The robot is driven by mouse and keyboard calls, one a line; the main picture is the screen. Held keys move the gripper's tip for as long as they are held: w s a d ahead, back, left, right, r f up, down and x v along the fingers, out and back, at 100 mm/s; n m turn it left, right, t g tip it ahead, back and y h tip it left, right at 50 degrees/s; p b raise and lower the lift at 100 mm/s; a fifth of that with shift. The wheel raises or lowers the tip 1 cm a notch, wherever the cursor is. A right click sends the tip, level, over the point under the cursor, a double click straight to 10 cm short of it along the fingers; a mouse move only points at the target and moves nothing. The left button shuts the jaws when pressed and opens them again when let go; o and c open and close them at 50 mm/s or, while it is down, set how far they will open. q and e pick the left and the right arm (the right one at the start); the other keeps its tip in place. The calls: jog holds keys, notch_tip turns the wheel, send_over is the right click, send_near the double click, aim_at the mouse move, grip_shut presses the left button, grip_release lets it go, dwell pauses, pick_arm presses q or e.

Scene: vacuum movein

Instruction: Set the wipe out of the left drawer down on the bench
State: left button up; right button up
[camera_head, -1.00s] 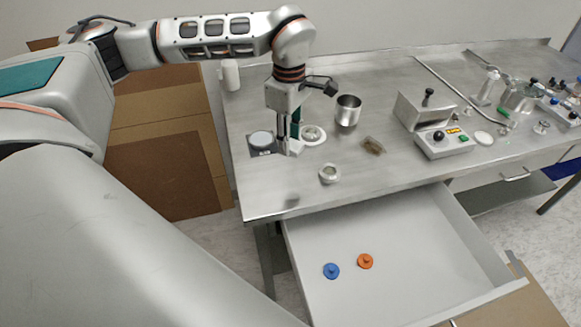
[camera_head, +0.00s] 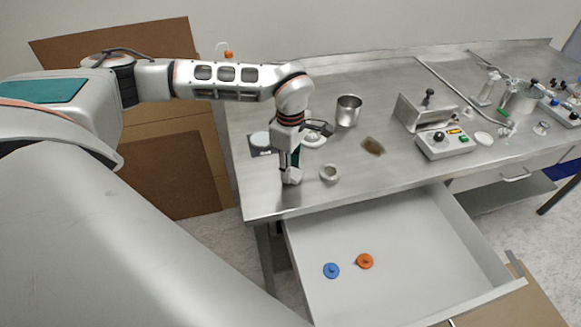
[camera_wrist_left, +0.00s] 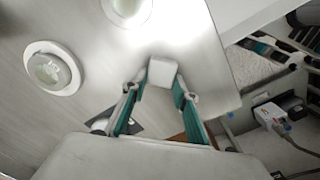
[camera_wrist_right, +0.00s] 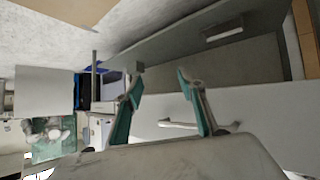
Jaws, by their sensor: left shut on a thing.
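The wipe (camera_wrist_left: 162,72) is a small white block between the fingertips of my left gripper (camera_wrist_left: 160,88) in the left wrist view. That gripper is shut on it. In the head view my left gripper (camera_head: 291,172) points down close to the front left part of the bench (camera_head: 340,195); I cannot tell whether the wipe touches the surface. The left drawer (camera_head: 400,245) is pulled open below the bench and holds a blue knobbed disc (camera_head: 331,270) and an orange one (camera_head: 365,261). My right gripper (camera_wrist_right: 160,82) is open and empty in the right wrist view.
A small round pot (camera_head: 330,173) stands just right of my left gripper. Behind are a metal beaker (camera_head: 348,110), a white dish (camera_head: 313,137) and a brown patch (camera_head: 373,146). A control box (camera_head: 443,142) stands farther right. The bench front between pot and box is clear.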

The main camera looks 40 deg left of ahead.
pick_arm(q)
jog(key=shift+f, duration=0.2)
jog(key=o, duration=0.8)
pick_arm(e)
jog(key=shift+w+r, duration=0.15)
jog(key=shift+r, duration=0.1)
pick_arm(q)
jog(key=shift+r, duration=0.1)
jog(key=shift+r+b, duration=0.5)
jog(key=shift+r, duration=5.6)
pick_arm(e)
jog(key=shift+w+a+y, duration=0.1)
jog(key=shift+a+y, duration=0.2)
jog(key=shift+a, duration=0.25)
jog(key=shift+d, duration=0.15)
